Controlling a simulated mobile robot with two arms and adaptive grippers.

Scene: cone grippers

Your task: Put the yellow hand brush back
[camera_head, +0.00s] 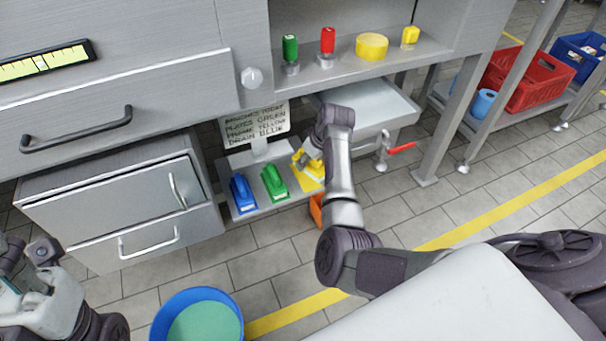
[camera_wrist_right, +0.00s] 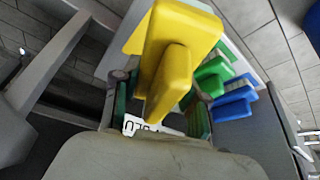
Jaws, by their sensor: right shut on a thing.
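The yellow hand brush (camera_head: 313,167) is at the right end of a low grey shelf (camera_head: 257,190), over a yellow patch. In the right wrist view the yellow brush (camera_wrist_right: 176,45) fills the space between the fingers. My right gripper (camera_wrist_right: 160,105) is shut on it; the arm partly hides it in the head view. I cannot tell whether the brush touches the shelf. A green brush (camera_head: 274,181) and a blue brush (camera_head: 242,192) stand to its left. My left arm's end (camera_head: 35,265) is at the lower left, its jaw state unclear.
A sign (camera_head: 254,125) behind the brushes lists colours. A blue bucket (camera_head: 198,318) stands on the floor. Drawers (camera_head: 115,205) are at left.

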